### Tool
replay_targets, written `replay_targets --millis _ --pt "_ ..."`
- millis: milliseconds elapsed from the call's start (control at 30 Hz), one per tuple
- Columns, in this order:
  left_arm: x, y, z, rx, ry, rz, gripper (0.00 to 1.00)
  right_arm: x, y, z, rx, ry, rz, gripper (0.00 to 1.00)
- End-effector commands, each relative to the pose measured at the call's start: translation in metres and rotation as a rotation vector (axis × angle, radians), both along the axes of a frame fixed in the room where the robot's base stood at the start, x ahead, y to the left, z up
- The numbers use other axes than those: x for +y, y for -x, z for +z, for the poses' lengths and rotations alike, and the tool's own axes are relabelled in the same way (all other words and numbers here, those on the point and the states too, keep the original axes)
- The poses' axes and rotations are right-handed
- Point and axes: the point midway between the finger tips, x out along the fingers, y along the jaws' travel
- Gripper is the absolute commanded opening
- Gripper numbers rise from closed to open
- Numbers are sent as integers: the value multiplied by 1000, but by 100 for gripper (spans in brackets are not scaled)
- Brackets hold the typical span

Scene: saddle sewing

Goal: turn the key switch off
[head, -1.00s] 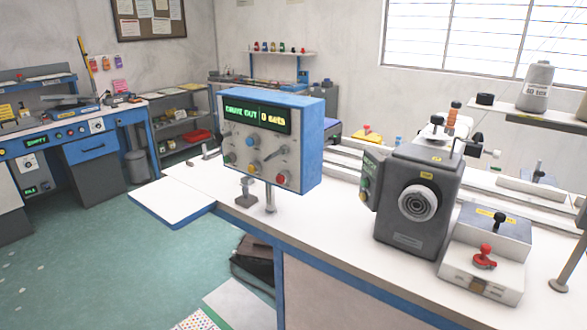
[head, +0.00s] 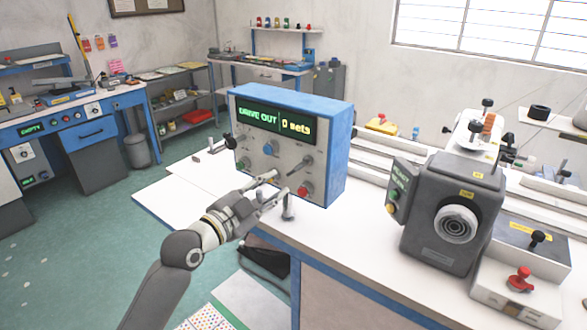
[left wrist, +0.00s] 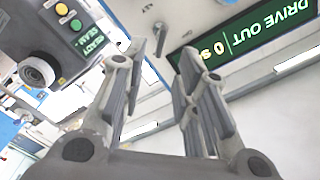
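The control box (head: 335,150) is blue with a grey front panel and a lit display (head: 270,124) reading "DRIVE OUT". Its panel carries a slanted grey lever (head: 299,166), a blue knob (head: 270,147), a green button (head: 243,163) and a red button (head: 304,190). My left gripper (head: 281,184) is in front of the panel's lower part, fingers apart and empty. In the left wrist view its open fingers (left wrist: 162,58) point at the panel, with a small grey lever (left wrist: 160,36) beyond them. My right gripper is out of view.
A dark grey machine head (head: 450,205) with green and yellow buttons stands right of the box. A grey box with a red knob (head: 520,278) sits at the bench's front right. White bench top (head: 370,235) is clear between them.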

Motion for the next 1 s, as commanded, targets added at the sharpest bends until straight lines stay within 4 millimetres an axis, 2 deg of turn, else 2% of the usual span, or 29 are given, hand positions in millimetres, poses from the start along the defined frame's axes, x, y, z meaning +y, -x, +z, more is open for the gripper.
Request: replay_targets --millis 300,500,700,1000 --pt "-33 -44 3 2 5 0 29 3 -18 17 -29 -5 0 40" --pt "-47 -64 1 2 3 0 29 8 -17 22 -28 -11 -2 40" --pt "-53 -73 0 1 3 1 29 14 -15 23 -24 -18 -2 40" --pt "-54 -74 0 1 2 1 29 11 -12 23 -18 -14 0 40"
